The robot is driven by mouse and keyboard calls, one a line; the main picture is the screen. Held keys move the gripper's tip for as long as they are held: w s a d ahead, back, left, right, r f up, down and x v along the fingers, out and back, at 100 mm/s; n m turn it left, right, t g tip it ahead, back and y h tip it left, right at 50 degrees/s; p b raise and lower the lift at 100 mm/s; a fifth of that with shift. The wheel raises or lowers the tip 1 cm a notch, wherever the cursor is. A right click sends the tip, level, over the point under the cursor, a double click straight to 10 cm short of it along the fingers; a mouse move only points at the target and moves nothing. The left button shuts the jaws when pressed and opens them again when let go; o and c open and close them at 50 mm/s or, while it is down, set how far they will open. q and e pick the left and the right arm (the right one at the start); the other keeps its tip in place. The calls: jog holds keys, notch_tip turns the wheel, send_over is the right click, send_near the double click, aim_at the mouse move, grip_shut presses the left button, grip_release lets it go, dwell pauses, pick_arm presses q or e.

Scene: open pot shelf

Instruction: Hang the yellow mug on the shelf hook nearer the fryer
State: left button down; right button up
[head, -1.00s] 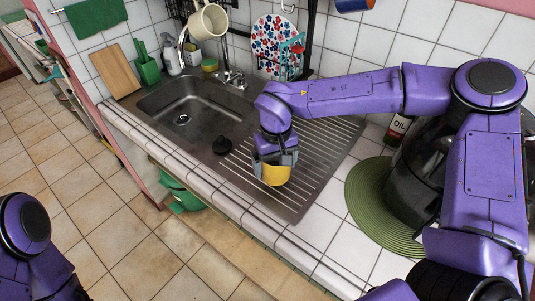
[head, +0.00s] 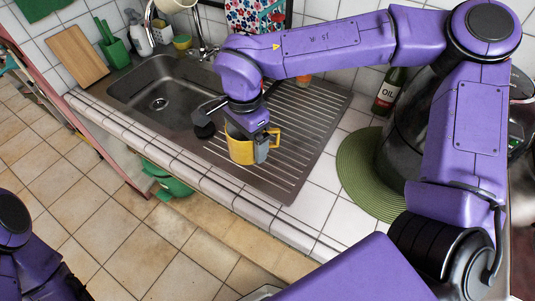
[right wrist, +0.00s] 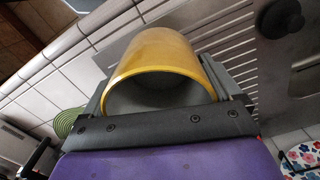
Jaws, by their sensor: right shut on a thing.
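The yellow mug (head: 240,152) is at the steel drainboard, with its handle toward the right in the head view. I cannot tell whether its base touches the ridges. My right gripper (head: 256,146) is shut on the mug, reaching down to it from above. In the right wrist view the mug (right wrist: 160,52) sits between the fingers, its open rim toward the camera. A dark rounded appliance (head: 400,145), perhaps the fryer, stands at the right, partly hidden by my right arm. The shelf hooks are out of frame. Only part of my left arm shows, without its gripper.
A green round mat (head: 358,180) lies right of the drainboard (head: 290,175). An oil bottle (head: 390,92) stands behind it. A black plunger-like thing (head: 203,128) is by the sink basin (head: 155,98).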

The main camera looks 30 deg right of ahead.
jog(key=s+a+r+m, duration=0.1)
jog(key=s+m, duration=0.3)
jog(key=m, duration=0.5)
jog(key=s+a+r+m+b, duration=0.1)
jog(key=s+a+r+m, duration=0.1)
jog(key=m, duration=0.8)
jog(key=shift+s+r, duration=0.45)
jog(key=shift+s, duration=0.4)
